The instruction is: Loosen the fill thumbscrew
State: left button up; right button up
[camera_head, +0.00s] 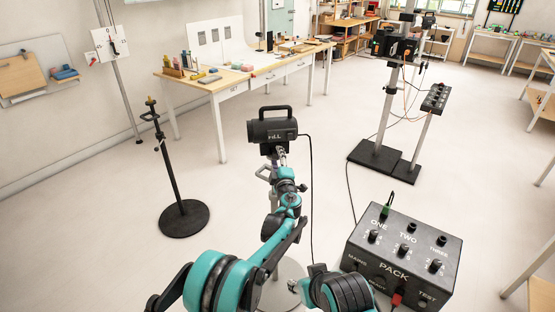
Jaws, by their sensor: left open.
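The black lamp head marked FILL (272,131), with a handle on top, stands in the middle of the head view. Its stand is largely hidden behind my left arm, with a pale round base partly showing below. My left gripper (281,156) is open, close under the lamp head's right half, by the yoke. The fill thumbscrew cannot be made out; the gripper and wrist cover that area. I cannot tell whether the fingers touch anything.
A black PACK box (403,252) with knobs and plugged cables stands at lower right. A black stand with a round base (184,218) is at left. Another lamp stand (376,157) is behind at right. A long table (240,83) stands at the back left.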

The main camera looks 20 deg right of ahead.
pick_arm(q)
jog(key=s, duration=0.7)
jog(key=shift+s+a, duration=0.2)
jog(key=shift+a, duration=0.2)
jog(key=shift+a, duration=0.1)
jog(key=s+a+r+m+g+y, duration=0.1)
jog(key=a+r+y, duration=0.15)
jog(key=a, duration=0.75)
jog(key=s+a+r+m+g+y, duration=0.15)
jog(key=a+r, duration=0.25)
jog(key=a, duration=0.5)
jog(key=s+a+m+g+y, duration=0.1)
jog(key=s+a+m+g, duration=0.15)
jog(key=s+a, duration=0.85)
jog(key=s+a+f+m+g, duration=0.2)
jog(key=s+a+m+g, duration=0.15)
jog(key=s+a, duration=0.65)
jog(key=s+f+m+g+h, duration=0.1)
jog(key=s+f+m, duration=0.1)
jog(key=s, duration=0.6)
jog(key=s+f+m+g+h, duration=0.1)
jog(key=s+f+m, duration=0.1)
jog(key=s+f, duration=0.3)
jog(key=s+a, duration=0.1)
jog(key=s, duration=0.2)
jog(key=shift+s+m+h, duration=0.2)
jog(key=shift+m+h, duration=0.15)
jog(key=shift+h, duration=0.05)
